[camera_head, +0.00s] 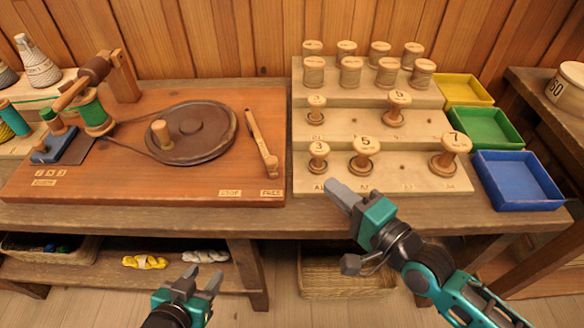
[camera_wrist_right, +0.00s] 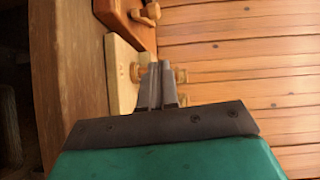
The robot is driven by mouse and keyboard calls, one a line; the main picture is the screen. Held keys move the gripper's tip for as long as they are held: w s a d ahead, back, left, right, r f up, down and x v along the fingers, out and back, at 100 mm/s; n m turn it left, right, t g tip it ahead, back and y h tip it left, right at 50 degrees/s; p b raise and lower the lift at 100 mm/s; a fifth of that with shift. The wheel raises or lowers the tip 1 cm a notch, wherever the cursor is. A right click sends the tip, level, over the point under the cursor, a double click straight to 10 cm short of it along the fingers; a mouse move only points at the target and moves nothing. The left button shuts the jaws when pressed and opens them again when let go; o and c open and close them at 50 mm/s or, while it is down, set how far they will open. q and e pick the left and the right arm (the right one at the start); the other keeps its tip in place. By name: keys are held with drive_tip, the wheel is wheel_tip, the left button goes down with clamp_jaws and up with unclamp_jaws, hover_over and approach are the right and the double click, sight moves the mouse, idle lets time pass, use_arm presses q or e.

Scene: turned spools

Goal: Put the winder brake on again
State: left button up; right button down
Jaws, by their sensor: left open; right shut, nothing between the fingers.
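The winder board (camera_head: 120,180) is a reddish wooden base on the table. Its dark wheel (camera_head: 190,132) has a wooden knob and a belt running left to a green spool (camera_head: 92,110). The brake lever (camera_head: 262,146), a pale wooden arm, stands right of the wheel, apart from it. Its knobbed near end lies above the FREE label (camera_head: 271,192), right of the STOP label (camera_head: 230,193). My right gripper (camera_head: 338,191) is shut and empty at the front of the spool rack, right of the lever. My left gripper (camera_head: 202,280) is open and empty below the table's front edge.
The stepped spool rack (camera_head: 430,180) holds several spools and numbered pegs. Yellow (camera_head: 464,90), green (camera_head: 484,127) and blue (camera_head: 518,181) trays stand right of it. Yarn skeins (camera_head: 145,262) and baskets lie under the table. The board's front right is clear.

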drive_tip(key=x, duration=0.6)
drive_tip(key=shift+w, duration=0.1)
drive_tip(key=a, duration=0.1)
drive_tip(key=w+a, duration=0.1)
drive_tip(key=a, duration=0.1)
drive_tip(key=shift+a+f, duration=0.25)
drive_tip(key=shift+a, duration=0.45)
use_arm(q)
drive_tip(key=shift+w+d, duration=0.1)
